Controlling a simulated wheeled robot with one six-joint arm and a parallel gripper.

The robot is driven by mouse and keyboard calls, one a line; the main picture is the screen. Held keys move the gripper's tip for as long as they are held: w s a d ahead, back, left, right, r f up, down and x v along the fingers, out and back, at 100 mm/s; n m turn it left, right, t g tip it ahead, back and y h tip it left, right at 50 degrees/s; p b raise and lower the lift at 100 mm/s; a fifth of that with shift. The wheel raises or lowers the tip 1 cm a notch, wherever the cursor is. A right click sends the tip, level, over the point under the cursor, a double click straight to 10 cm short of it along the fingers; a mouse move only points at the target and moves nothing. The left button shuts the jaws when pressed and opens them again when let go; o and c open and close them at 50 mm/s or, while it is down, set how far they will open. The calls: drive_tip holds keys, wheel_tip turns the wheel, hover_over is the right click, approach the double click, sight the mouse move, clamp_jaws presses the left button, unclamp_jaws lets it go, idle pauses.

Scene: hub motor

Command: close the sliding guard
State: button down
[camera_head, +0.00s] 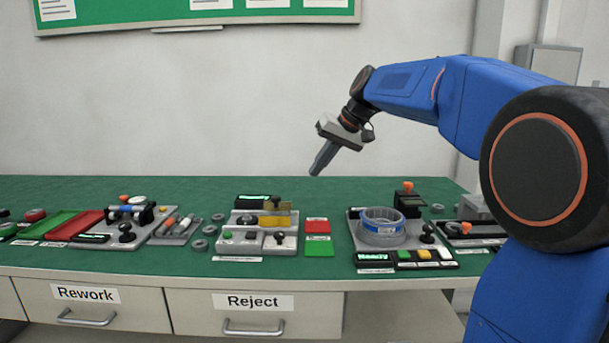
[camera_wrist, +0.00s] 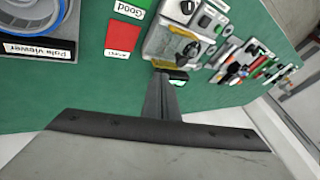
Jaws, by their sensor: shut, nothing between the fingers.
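The sliding guard appears to be the translucent yellow panel (camera_head: 274,220) with a dark knob, on the grey fixture (camera_head: 241,245) in the middle of the bench. The panel stands at the fixture's back right, beside a dark round part (camera_head: 247,219). In the wrist view the yellow panel (camera_wrist: 169,46) shows at the top centre. My gripper (camera_head: 315,173) is shut and empty, tilted down to the left, in the air above the bench and apart from the guard. Its fingers also show in the wrist view (camera_wrist: 161,76).
A red pad (camera_head: 317,226) and a green pad (camera_head: 319,249) lie right of the fixture. Further right stands a station with a blue-ringed round part (camera_head: 382,222). More fixtures and trays fill the left. Drawers labelled Rework (camera_head: 85,294) and Reject (camera_head: 252,302) are below.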

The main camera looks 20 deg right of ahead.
approach(289, 207)
drive_tip(key=w+f, duration=0.2)
drive_tip(key=w, duration=0.1)
drive_tip(key=shift+w+a+f, duration=0.15)
drive_tip(key=shift+w+a, duration=0.1)
drive_tip(key=shift+a, duration=0.6)
drive_tip(key=shift+w+a+f, duration=0.15)
drive_tip(key=shift+w+a, duration=0.1)
drive_tip(key=shift+a, duration=0.65)
drive_tip(key=shift+a, duration=0.15)
drive_tip(key=w+a, duration=0.3)
drive_tip(key=a, duration=0.6)
drive_tip(key=shift+r, duration=0.1)
drive_tip(key=shift+d, duration=0.1)
